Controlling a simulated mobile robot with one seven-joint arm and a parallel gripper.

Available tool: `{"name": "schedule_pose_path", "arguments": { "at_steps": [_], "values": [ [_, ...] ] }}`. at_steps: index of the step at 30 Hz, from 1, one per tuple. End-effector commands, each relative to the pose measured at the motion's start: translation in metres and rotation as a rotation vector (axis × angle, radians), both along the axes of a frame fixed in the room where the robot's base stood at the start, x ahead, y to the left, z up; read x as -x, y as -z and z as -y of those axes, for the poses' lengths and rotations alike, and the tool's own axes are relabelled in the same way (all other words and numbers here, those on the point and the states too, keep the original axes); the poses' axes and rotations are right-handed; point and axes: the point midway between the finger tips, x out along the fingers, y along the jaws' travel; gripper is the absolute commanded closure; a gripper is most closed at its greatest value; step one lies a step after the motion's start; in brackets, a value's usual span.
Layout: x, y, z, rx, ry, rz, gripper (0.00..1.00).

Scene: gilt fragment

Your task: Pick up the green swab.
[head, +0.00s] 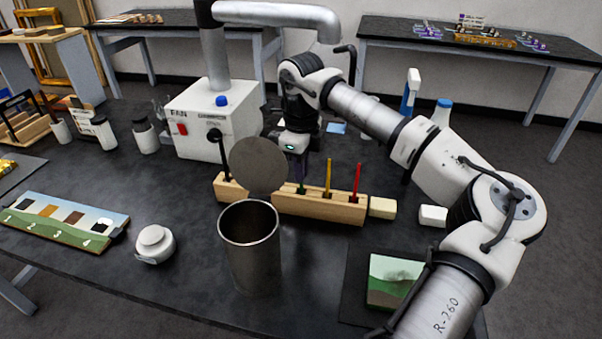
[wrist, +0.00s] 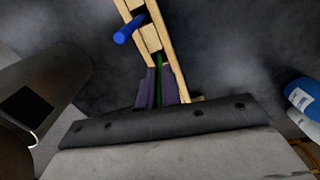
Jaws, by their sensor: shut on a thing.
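A wooden rack (head: 318,206) stands on the dark table and holds several swabs. The green swab (head: 302,188) is in the rack, upright, with a yellow swab (head: 328,176) and a red swab (head: 356,180) to its right. My gripper (head: 299,172) points down over the rack at the green swab. In the wrist view, my gripper (wrist: 157,88) is shut on the green swab (wrist: 158,66), which shows as a thin green strip between the purple finger pads. A blue stick (wrist: 131,27) rises from the rack nearby. The swab's upper part is hidden by the gripper.
A steel canister (head: 250,250) with its round lid (head: 258,165) raised stands in front of the rack, hiding part of it. A white fan box (head: 205,125) is behind. A small white jar (head: 155,243) and painted panel (head: 62,222) lie left. A landscape picture (head: 390,280) lies right.

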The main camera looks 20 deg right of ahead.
Motion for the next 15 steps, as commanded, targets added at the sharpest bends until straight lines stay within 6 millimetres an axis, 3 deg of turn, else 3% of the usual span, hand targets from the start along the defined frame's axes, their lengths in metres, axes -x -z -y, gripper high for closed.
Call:
{"name": "schedule_pose_path", "arguments": {
  "at_steps": [8, 15],
  "values": [
    [-0.001, -0.043, 0.000, 0.003, 0.000, 0.004, 1.00],
    [-0.001, -0.111, -0.001, 0.002, 0.000, 0.005, 1.00]
  ]
}}
